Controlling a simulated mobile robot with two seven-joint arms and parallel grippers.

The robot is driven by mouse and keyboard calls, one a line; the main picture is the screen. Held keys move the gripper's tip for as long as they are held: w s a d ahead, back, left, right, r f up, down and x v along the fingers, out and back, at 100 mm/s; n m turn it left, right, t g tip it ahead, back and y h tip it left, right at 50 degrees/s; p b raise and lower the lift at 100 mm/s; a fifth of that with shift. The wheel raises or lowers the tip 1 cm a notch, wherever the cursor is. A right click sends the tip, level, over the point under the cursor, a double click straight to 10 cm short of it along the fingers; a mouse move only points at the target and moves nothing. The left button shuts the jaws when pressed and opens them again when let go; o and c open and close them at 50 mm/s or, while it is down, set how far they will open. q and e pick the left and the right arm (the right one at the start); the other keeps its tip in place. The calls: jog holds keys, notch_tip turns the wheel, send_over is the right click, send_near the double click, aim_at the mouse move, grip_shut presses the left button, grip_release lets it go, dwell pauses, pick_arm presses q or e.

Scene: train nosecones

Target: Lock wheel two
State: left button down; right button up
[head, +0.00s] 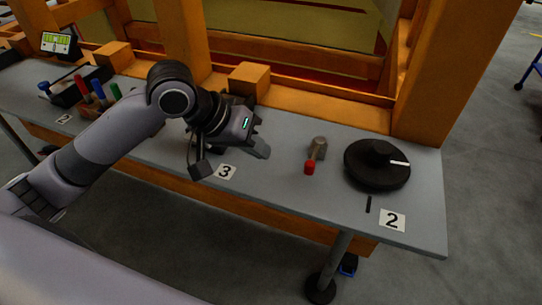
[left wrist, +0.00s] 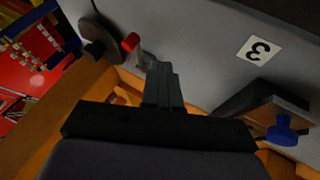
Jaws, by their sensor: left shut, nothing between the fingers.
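Wheel two is a black disc (head: 377,165) with a raised middle and a white mark on its right side. It lies on the grey table behind the number 2 label (head: 392,220). A short black line (head: 368,204) is on the table in front of it. A grey lever with a red tip (head: 309,167) is left of the wheel. My left gripper (head: 262,150) is shut and empty, above the table left of the lever and apart from it. In the left wrist view, its fingers (left wrist: 164,88) are together, with the red tip (left wrist: 131,41) beyond them.
A number 3 label (head: 226,172) lies below my left gripper. Orange beams (head: 430,80) and a block (head: 249,78) stand along the table's back. Red, blue and green handles (head: 98,88) and a small screen (head: 56,42) are at the left.

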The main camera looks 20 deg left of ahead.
pick_arm(q)
jog(key=shift+v, duration=2.35)
jog(key=shift+s+d, duration=0.1)
jog(key=shift+d, duration=0.05)
jog(key=s+f+m+y, duration=0.1)
jog(key=s+f, duration=0.4)
jog(key=f, duration=0.3)
jog(key=s+f+y, duration=0.1)
jog(key=s+f, duration=0.5)
jog(key=f, duration=0.3)
jog(key=s+a+f+g+y, duration=0.1)
jog(key=s+a+f+y, duration=0.3)
jog(key=s, duration=0.4)
jog(key=w+d+f+t+h, duration=0.1)
jog(key=w+f+t+h, duration=0.1)
jog(key=w+f+t, duration=0.4)
notch_tip(320, 180, down, 3)
jog(key=shift+d+f+t+h, duration=0.1)
jog(key=shift+d+t+h, duration=0.2)
jog(key=shift+d, duration=0.1)
